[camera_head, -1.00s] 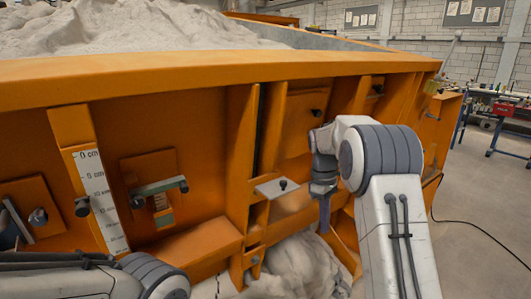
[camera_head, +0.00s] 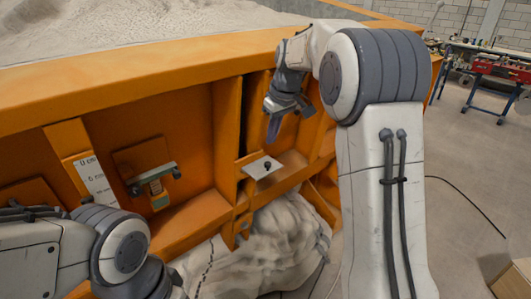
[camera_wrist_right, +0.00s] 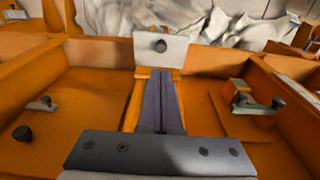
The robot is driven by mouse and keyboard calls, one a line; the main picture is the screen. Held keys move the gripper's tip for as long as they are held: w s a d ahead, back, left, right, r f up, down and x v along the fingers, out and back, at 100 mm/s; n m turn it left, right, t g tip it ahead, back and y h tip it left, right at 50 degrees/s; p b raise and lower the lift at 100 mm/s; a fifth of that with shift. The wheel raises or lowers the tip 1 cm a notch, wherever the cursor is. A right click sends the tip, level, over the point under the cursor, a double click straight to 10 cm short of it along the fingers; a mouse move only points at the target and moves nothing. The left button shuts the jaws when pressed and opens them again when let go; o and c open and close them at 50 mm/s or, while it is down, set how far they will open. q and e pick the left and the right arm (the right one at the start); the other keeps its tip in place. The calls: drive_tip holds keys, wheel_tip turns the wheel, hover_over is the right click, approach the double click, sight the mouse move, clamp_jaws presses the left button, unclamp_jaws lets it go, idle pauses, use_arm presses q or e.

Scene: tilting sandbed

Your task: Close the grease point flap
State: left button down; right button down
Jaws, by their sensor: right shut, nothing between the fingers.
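The flap is a light grey plate (camera_head: 262,167) with a dark knob, on the orange side wall of the sandbed. It sticks out nearly level from the wall, so it stands open. In the right wrist view the plate (camera_wrist_right: 180,50) is just beyond my fingertips, with its knob near its middle. My right gripper (camera_head: 273,130) is shut and empty, its fingers pointing down a little above the plate. In the wrist view its two fingers (camera_wrist_right: 160,105) lie together. No contact with the plate can be made out. My left arm shows, but its gripper is not in view.
Left of the flap, a bracket with a grey-green bar (camera_head: 155,178) and a white scale (camera_head: 95,178) are on the wall. Orange ribs (camera_head: 228,130) stand out beside the flap. A pale crumpled mass (camera_head: 270,245) lies below it. Open floor (camera_head: 470,190) is on the right.

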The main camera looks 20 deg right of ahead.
sight(268, 162)
drive_tip(key=x, duration=0.2)
drive_tip(key=p+x, duration=0.1)
drive_tip(key=x, duration=0.1)
drive_tip(key=s+x, duration=0.1)
drive_tip(key=x, duration=0.2)
drive_tip(key=shift+d+f+p, duration=0.15)
drive_tip(key=shift+d+p, duration=0.05)
drive_tip(key=shift+p, duration=0.15)
